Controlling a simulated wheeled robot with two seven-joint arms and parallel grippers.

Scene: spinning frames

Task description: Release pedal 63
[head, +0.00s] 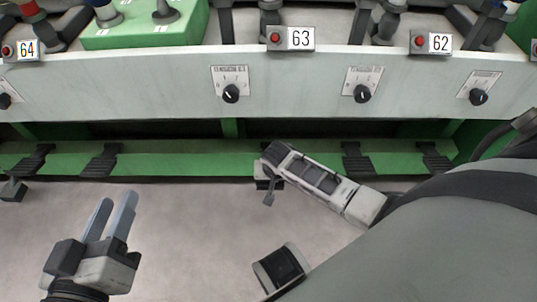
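The sign 63 (300,39), with a red button on its left, is on the machine's upper ledge near the middle. Black pedals stand on the green foot rail (190,160) below. My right arm (320,180) reaches in from the right, and its end is at the rail below sign 63. The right gripper (268,192) is small and mostly hidden by the arm, so its fingers do not show clearly. Any pedal under it is largely covered. My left gripper (117,200) is at the lower left, over the floor, empty, with a gap between its two fingers.
Other pedals show at the left (102,160), right of my arm (357,160) and farther right (433,158). Signs 64 (28,49) and 62 (440,42) flank 63. Black knobs (231,93) sit on the white panel. The floor at left centre is clear.

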